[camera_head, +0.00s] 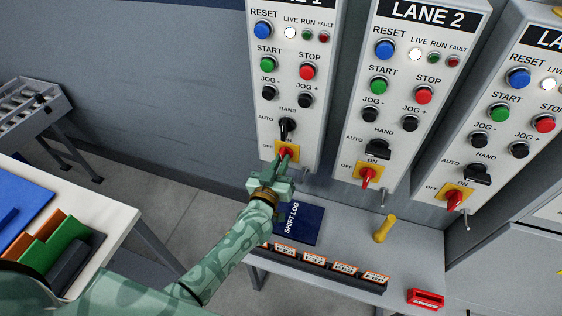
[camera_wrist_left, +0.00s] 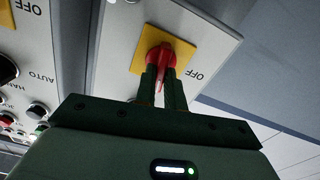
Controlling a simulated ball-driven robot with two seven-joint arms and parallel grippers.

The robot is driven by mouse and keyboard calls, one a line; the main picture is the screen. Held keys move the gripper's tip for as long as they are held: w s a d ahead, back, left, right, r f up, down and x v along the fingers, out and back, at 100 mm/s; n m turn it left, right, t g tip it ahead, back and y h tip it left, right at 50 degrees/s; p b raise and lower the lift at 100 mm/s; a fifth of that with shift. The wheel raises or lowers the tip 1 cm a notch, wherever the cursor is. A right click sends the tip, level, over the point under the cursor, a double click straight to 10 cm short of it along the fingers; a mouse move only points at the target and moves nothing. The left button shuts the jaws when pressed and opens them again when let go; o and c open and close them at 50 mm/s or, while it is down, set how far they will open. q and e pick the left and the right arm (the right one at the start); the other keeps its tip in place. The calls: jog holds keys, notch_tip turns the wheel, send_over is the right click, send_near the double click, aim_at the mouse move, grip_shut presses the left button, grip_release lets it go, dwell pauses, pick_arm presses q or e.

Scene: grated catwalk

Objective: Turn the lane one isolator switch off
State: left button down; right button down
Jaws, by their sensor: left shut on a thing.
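The lane one panel (camera_head: 286,85) is the leftmost of three upright panels in the head view; part of its title is cut off at the top. Its isolator switch is a red handle (camera_head: 285,153) on a yellow plate (camera_head: 267,149) near the panel's foot, with OFF printed beside the plate. My left gripper (camera_head: 280,165) is at this handle. In the left wrist view the two dark fingers are shut on the red handle (camera_wrist_left: 163,53) in front of the yellow plate (camera_wrist_left: 141,54). The fingers partly hide the handle, so its exact setting is unclear. My right gripper is not in view.
Lane two (camera_head: 412,80) and a third panel (camera_head: 525,110) stand to the right with similar red handles. A black selector knob (camera_head: 287,127) sits just above my gripper. Below is a grey bench with a blue shift log (camera_head: 296,224), a yellow peg (camera_head: 384,229) and labelled blocks (camera_head: 313,258).

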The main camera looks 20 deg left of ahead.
pick_arm(q)
jog(key=shift+a+f+n, duration=0.15)
jog(key=shift+n, duration=3.75)
jog(key=shift+a+f+n, duration=0.1)
jog(key=shift+f+n, duration=0.05)
jog(key=shift+n, duration=3.75)
jog(key=c, duration=1.5)
grip_release()
jog(key=shift+s, duration=0.15)
jog(key=s, duration=1.6)
jog(key=shift+a, duration=0.3)
